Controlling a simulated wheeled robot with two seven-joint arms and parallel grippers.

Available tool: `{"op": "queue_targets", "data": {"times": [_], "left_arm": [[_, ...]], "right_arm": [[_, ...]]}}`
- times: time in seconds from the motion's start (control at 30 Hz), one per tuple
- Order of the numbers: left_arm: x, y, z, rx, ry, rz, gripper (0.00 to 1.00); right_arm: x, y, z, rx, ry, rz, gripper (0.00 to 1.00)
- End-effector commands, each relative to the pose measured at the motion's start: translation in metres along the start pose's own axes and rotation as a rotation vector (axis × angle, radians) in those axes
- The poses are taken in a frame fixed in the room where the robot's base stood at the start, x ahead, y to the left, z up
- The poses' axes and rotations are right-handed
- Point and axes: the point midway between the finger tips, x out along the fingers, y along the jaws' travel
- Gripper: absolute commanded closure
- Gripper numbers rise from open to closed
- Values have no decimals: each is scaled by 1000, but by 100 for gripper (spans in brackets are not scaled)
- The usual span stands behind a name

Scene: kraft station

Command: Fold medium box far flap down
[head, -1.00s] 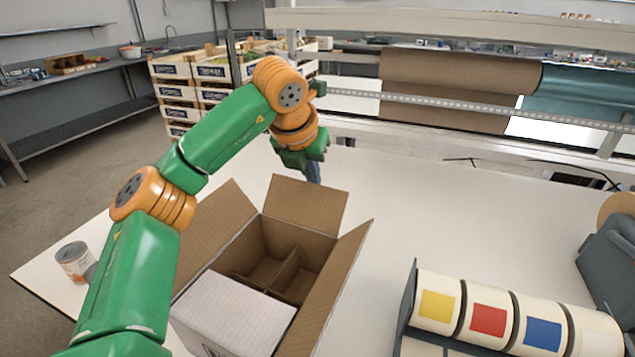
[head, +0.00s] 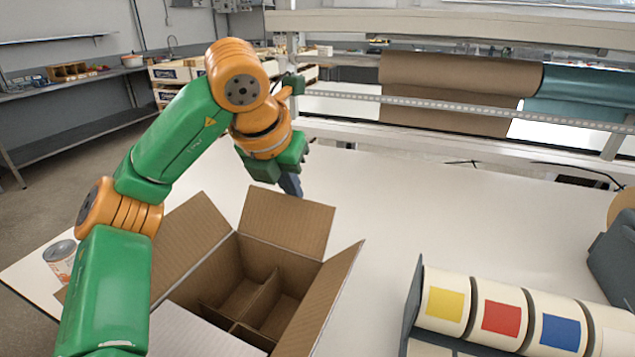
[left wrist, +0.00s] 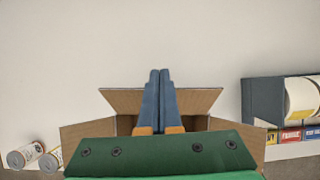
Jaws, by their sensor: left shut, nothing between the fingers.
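The left and right flaps are also open. My left gripper (head: 291,187) is shut and empty, its fingers pointing down just beyond the far flap's top edge. In the left wrist view, its blue-grey fingers (left wrist: 159,80) lie together across the middle of the flap; I cannot tell whether they touch it. My right gripper is not in view.
Cans (head: 61,262) stand at the table's left side. A rack of rolls with coloured squares (head: 501,318) is at the right, beside a dark grey device (head: 612,255). Paper rolls (head: 460,75) hang at the back.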

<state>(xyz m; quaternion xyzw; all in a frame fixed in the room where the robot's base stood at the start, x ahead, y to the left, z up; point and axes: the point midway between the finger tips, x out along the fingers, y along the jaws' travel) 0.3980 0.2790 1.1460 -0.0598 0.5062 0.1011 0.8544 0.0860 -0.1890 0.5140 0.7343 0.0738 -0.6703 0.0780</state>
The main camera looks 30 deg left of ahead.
Motion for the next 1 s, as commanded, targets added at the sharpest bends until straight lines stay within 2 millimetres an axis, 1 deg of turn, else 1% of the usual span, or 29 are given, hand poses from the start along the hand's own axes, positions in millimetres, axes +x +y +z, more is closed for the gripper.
{"op": "queue_targets", "data": {"times": [0.1, 0.4, 0.73, 1.0], "left_arm": [[-4, 1, -7, 0, 1, 1, 100], [-4, 1, -10, 0, 3, 1, 100], [-8, 3, -45, 3, 8, 3, 100], [-6, 4, -50, 6, 19, 8, 100]], "right_arm": [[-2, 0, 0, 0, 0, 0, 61], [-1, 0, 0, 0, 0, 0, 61], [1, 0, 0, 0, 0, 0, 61], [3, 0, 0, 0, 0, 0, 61]]}}
